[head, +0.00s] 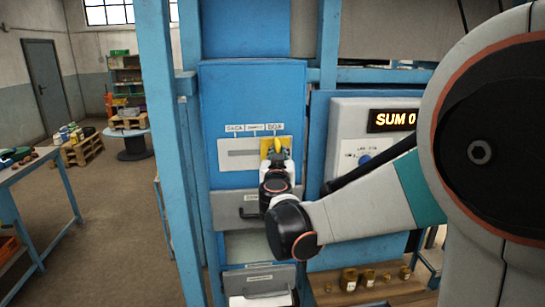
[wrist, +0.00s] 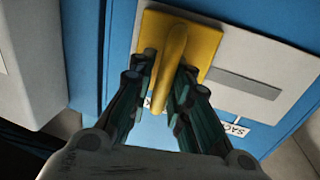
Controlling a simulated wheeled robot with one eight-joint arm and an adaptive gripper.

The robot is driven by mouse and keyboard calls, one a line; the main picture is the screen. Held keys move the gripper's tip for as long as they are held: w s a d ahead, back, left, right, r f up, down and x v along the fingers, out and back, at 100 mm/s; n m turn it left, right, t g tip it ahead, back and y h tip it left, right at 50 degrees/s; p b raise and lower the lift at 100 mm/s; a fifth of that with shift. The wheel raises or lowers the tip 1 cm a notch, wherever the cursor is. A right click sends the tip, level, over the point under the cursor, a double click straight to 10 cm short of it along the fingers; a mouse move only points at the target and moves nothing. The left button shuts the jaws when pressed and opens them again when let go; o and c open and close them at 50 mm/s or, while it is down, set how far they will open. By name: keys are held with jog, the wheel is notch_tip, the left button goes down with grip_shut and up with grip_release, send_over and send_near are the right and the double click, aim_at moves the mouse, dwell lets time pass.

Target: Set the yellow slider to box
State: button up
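The yellow slider (head: 267,148) is a square plate with a raised upright handle. It sits at the right end of a grey slotted panel (head: 233,153), beneath the right-hand label, which reads BOX (head: 275,127). In the wrist view the slider's plate (wrist: 209,40) and handle fill the top middle, with the slot running off to the right. My gripper (wrist: 166,75) has one finger on each side of the handle, close to it. Whether both fingers press on it is unclear. In the head view my gripper (head: 275,162) covers the slider's lower part.
A SACK label (head: 235,128) marks the slot's left end. Below the panel is a grey drawer front with a dark handle (head: 249,212). To the right, a display (head: 395,120) reads SUM 0, with a blue knob beneath. A blue post (head: 163,130) stands left of the cabinet.

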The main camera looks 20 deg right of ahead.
jog(key=shift+o, duration=0.8)
jog(key=shift+s+d, duration=0.1)
jog(key=shift+d, duration=0.05)
jog(key=v, duration=1.2)
jog(key=s+f+n+g+y+b, duration=0.15)
jog(key=s+f+g+b, duration=0.25)
jog(key=s+f+b, duration=0.5)
jog(key=s+f+g+y+b, duration=0.25)
jog(key=s+f, duration=0.45)
jog(key=f, duration=0.6)
jog(key=s+a+f+n+g+y+b, duration=0.3)
jog(key=s+a+f, duration=0.3)
jog(key=s, duration=0.1)
jog(key=shift+s+a+f+y+b, duration=0.25)
jog(key=shift+f+y+b, duration=0.05)
jog(key=shift+f, duration=0.05)
